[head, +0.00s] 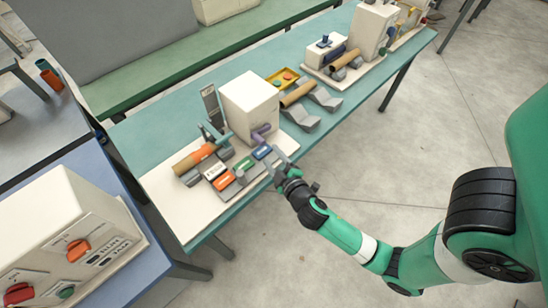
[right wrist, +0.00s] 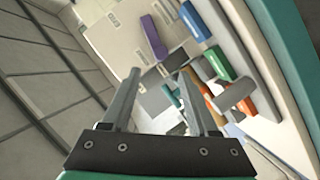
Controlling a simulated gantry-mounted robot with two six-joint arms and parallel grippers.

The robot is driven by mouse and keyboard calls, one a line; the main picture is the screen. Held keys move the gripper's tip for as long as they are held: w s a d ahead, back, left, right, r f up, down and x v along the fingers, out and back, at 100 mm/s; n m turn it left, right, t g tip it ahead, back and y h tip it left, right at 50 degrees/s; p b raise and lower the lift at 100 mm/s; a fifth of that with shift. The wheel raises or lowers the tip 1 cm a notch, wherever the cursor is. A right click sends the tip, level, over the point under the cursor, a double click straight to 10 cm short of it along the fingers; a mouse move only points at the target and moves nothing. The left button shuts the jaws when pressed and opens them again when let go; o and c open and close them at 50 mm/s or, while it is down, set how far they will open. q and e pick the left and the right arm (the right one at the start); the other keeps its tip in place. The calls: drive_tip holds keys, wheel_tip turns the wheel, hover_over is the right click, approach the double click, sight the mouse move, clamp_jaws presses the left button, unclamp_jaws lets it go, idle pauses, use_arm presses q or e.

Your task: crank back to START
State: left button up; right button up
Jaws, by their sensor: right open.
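The winder is a white box (head: 250,105) on a pale base board in the head view. A purple crank handle (head: 262,131) sticks out low on its front side; it also shows in the right wrist view (right wrist: 153,37). A row of small blocks lies in front: a blue one (head: 262,152), a green one (head: 243,164) and an orange one (head: 223,181). I cannot read a START mark. My right gripper (head: 276,165) is open and empty beside the blue block, apart from the purple handle. Its spread fingers show in the right wrist view (right wrist: 159,78). My left gripper is out of view.
A brown tube with an orange band (head: 195,158) lies left of the box. A yellow tray (head: 283,78) and grey cradles (head: 325,99) stand behind on the teal table. Another machine (head: 72,232) with knobs stands at lower left. The floor at right is clear.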

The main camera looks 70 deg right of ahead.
drive_tip(key=shift+s+a+r, duration=0.1)
drive_tip(key=shift+s+a, duration=0.15)
idle(0.4)
